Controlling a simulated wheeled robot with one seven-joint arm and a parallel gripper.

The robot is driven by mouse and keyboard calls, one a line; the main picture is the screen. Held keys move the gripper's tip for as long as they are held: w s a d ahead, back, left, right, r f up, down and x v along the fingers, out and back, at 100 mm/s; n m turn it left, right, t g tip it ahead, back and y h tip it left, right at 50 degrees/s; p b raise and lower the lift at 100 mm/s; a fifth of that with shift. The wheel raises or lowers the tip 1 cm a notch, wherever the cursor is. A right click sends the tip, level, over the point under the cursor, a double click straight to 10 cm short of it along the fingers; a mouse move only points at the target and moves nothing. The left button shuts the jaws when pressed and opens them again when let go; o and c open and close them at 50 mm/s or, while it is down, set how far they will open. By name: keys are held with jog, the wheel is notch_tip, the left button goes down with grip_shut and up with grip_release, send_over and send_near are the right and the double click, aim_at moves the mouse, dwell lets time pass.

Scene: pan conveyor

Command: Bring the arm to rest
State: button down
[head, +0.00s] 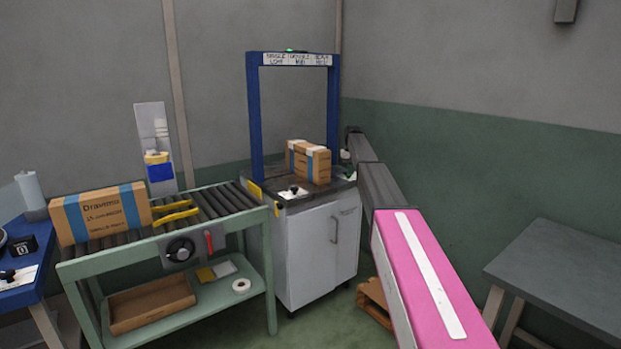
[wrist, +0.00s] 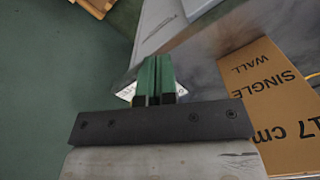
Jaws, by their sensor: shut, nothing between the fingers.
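My arm (head: 418,262) reaches from the lower right of the head view back to the right side of the weighing frame. My gripper (wrist: 155,72) shows in the wrist view with its green fingers together and nothing between them. In the head view the fingers are too small or hidden to make out. In the wrist view a cardboard box (wrist: 262,95) lies close to the right of the fingers, apart from them. That box appears to be the taped one (head: 318,166) under the blue frame (head: 254,120).
A white cabinet (head: 305,255) stands under the frame. A roller conveyor (head: 215,203) to its left carries another cardboard box (head: 98,214) with blue bands. A grey table (head: 565,270) stands at the right. A wooden pallet (head: 373,299) lies on the floor by the cabinet.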

jog(key=s+f, duration=0.9)
jog(key=s, duration=0.9)
jog(key=s+f, duration=0.9)
jog(key=s, duration=1)
jog(key=s+f+m, duration=0.1)
jog(key=s+f, duration=0.9)
jog(key=s, duration=0.8)
jog(key=shift+s, duration=0.4)
